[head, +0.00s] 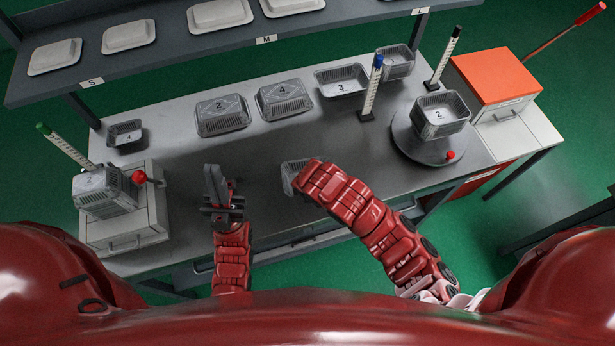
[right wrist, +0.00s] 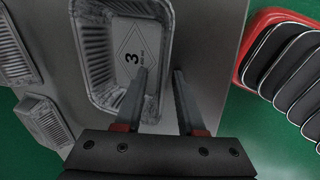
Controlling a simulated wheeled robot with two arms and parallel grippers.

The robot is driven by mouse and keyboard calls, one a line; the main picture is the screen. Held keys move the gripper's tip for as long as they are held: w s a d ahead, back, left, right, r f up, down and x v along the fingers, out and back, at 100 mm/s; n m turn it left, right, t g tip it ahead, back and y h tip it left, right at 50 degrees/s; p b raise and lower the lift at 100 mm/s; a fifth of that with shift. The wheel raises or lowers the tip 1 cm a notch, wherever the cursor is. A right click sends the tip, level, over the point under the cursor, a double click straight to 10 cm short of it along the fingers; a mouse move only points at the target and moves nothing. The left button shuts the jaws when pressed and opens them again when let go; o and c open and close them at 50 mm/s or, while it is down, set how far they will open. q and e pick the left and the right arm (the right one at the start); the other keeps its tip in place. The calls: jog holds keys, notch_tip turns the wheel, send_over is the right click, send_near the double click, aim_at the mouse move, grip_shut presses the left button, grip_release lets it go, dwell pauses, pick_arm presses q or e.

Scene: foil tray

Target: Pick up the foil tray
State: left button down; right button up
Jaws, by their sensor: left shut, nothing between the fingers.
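A silver foil tray marked 3 (right wrist: 90,62) lies open side up under my right gripper (right wrist: 159,72) in the right wrist view. The right gripper's two fingers are apart, with the tray's side wall between them; I cannot tell whether they touch it. In the head view that tray (head: 288,180) shows only in part on the table, and my right arm hides the rest and the right gripper. My left gripper (head: 213,170) is shut and empty above the table, left of that tray.
Other foil trays stand on the grey table: two turned over, marked 2 (head: 222,114) and 4 (head: 284,98), and one marked 3 (head: 342,81). A round turntable (head: 408,145) bears a tray at right. A shelf (head: 190,58) overhangs the back.

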jog(key=shift+f, duration=0.1)
dwell(0.3)
grip_shut()
dwell(1.3)
